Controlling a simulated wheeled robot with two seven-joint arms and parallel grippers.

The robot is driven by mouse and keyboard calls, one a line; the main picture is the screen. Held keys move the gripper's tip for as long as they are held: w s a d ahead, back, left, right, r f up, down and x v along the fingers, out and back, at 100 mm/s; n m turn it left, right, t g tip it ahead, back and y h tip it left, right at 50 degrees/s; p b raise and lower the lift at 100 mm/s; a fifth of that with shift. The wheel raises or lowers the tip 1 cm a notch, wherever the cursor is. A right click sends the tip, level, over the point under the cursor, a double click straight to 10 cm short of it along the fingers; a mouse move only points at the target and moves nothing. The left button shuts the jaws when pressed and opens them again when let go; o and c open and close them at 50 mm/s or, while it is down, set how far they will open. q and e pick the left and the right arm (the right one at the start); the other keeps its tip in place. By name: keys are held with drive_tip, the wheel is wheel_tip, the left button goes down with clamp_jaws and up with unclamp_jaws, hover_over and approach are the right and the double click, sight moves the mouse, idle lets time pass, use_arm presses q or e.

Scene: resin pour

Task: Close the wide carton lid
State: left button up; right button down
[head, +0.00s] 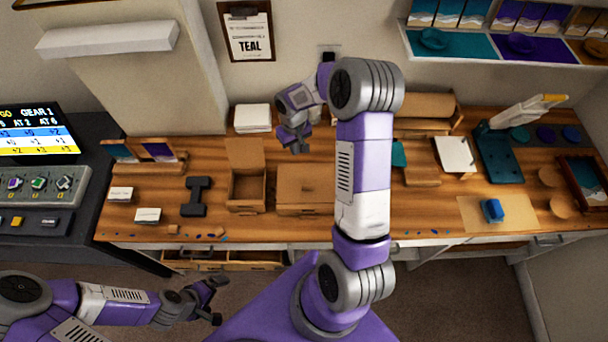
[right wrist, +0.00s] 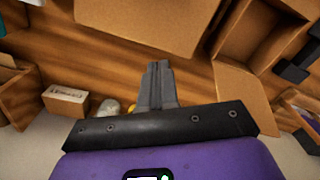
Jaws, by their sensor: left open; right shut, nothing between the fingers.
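The wide carton (head: 300,192) is a brown cardboard box on the wooden bench. Its lid looks flat and down over the top. In the right wrist view the wide carton (right wrist: 145,22) shows a flat brown top at the upper edge. My right gripper (head: 294,148) is shut and empty behind the carton's back edge; its closed fingers show in the right wrist view (right wrist: 156,72), apart from the carton. My left gripper (head: 214,298) is open and empty, low in front of the bench. My right arm hides the carton's right side.
A narrower carton (head: 247,192) stands open just left, its flap (head: 244,153) raised at the back. A dark dumbbell-shaped object (head: 196,196) lies further left. A white stack (head: 252,118) sits behind. A blue object (head: 492,210) stands on the right.

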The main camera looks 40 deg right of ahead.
wheel_tip(320, 180, up, 8)
drive_tip(key=p, duration=0.5)
drive_tip(key=shift+r, duration=0.2)
